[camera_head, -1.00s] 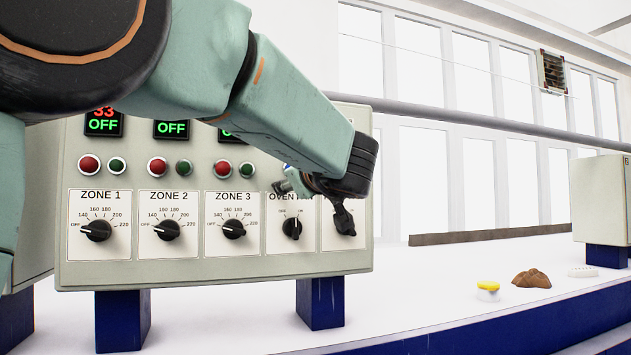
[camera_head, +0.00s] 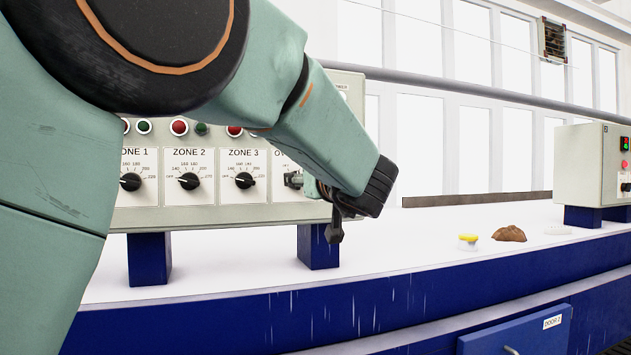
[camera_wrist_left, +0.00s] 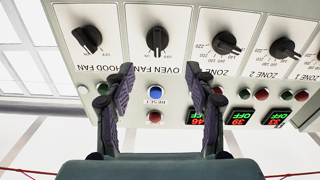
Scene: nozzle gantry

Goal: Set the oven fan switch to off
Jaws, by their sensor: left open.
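The oven fan switch (camera_wrist_left: 157,38) is a black knob on a white plate in the left wrist view, where the panel appears upside down. Its ridge stands nearly upright in that picture; I cannot tell for sure which label it points to. In the head view my arm and gripper hide it, and only the start of its label shows. My left gripper (camera_wrist_left: 161,76) is open and empty, its two fingers apart, below the knob in the wrist picture and not touching it. It also shows in the head view (camera_head: 314,206) in front of the panel's right part. My right gripper is out of view.
A blue reset button (camera_wrist_left: 155,92) shows between my fingers. The control panel (camera_head: 220,215) stands on blue legs. A yellow-topped item (camera_head: 468,240) and a brown lump (camera_head: 509,234) lie on the white bench.

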